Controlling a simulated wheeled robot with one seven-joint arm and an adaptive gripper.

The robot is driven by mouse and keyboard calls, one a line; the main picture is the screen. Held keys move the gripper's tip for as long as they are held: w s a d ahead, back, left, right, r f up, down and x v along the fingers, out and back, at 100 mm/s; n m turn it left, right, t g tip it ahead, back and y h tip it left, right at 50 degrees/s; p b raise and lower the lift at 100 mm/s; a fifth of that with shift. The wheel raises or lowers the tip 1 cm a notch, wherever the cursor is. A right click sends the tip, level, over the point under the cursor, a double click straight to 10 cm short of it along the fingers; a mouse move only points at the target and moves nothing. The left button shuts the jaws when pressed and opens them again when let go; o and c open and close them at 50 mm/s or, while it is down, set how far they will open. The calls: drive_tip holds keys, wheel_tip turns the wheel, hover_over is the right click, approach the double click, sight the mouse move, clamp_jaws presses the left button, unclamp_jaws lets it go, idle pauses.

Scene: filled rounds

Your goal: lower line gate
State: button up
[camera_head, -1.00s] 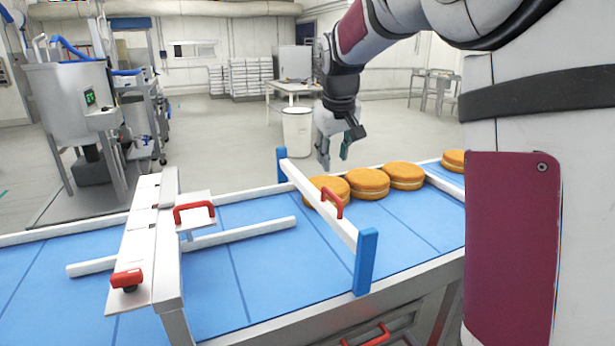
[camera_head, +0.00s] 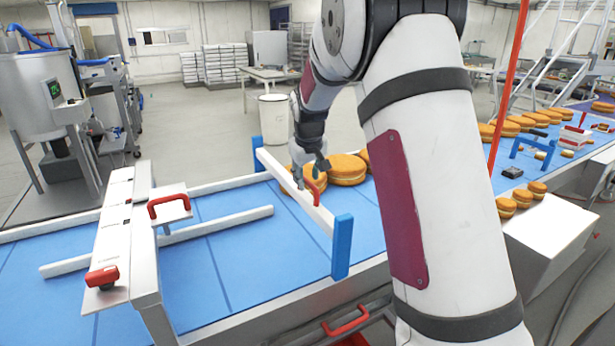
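The line gate is a white bar (camera_head: 283,182) lying across the blue conveyor between two blue posts (camera_head: 342,246). A red handle (camera_head: 314,186) stands on the bar. My gripper (camera_head: 310,180) is at this handle, pointing down, with its fingers overlapping it in the picture. The fingers are small and partly merged with the handle, so I cannot tell whether they are closed on it. Round filled cakes (camera_head: 346,169) sit just behind the gate on the right, one partly hidden by my gripper.
Left of the gate is a white guide frame (camera_head: 118,235) with red handles (camera_head: 168,205) and rails on the belt (camera_head: 215,252). Another red handle (camera_head: 345,321) is below the conveyor edge. More cakes (camera_head: 506,126) are at the right, past my arm. The belt between frame and gate is clear.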

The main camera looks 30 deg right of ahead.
sight(307, 209)
drive_tip(key=shift+f, duration=0.2)
clamp_jaws()
wheel_tip(307, 209, down, 9)
drive_tip(key=b, duration=0.3)
drive_tip(key=shift+w+f, duration=0.1)
drive_tip(key=shift+f, duration=0.05)
drive_tip(key=shift+f+b, duration=0.3)
drive_tip(key=shift+f, duration=0.15)
